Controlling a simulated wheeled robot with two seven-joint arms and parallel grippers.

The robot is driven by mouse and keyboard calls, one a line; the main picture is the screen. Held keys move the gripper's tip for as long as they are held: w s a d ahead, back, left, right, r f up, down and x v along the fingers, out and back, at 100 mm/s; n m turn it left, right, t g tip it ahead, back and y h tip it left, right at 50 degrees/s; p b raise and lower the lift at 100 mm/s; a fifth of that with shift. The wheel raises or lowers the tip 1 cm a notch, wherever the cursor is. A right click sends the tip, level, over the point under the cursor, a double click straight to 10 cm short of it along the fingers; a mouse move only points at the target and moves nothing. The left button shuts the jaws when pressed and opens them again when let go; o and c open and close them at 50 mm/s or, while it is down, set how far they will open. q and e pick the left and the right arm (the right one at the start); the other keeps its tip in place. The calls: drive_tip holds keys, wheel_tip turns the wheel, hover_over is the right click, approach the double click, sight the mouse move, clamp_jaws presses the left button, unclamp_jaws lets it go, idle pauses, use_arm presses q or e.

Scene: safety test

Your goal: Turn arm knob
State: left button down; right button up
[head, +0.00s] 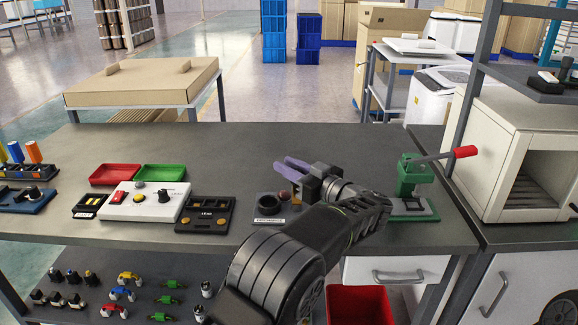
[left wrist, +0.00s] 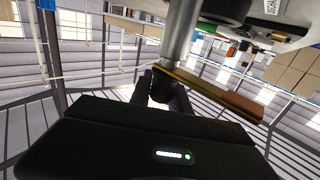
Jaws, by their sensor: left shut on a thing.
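A white control box (head: 140,202) on the table's left half carries a black knob (head: 163,195), a red switch and a grey button. In the left wrist view, the dark fingers (left wrist: 163,88) close around a small dark thing beside a grey metal post (left wrist: 182,35) and a brown bar (left wrist: 212,94). I cannot tell exactly what is held. My right gripper is out of view.
A black panel (head: 205,214) stands between the control box and the fixture. Red and green trays (head: 161,172) lie behind the box. A green lever press (head: 413,180) with red handle stands right of my arm. The table's back middle is clear.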

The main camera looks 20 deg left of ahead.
use_arm(q)
drive_tip(key=c, duration=1.2)
unclamp_jaws()
drive_tip(key=shift+f, duration=0.1)
drive_tip(key=v, duration=0.7)
drive_tip(key=shift+s+d, duration=0.15)
drive_tip(key=shift+d, duration=0.15)
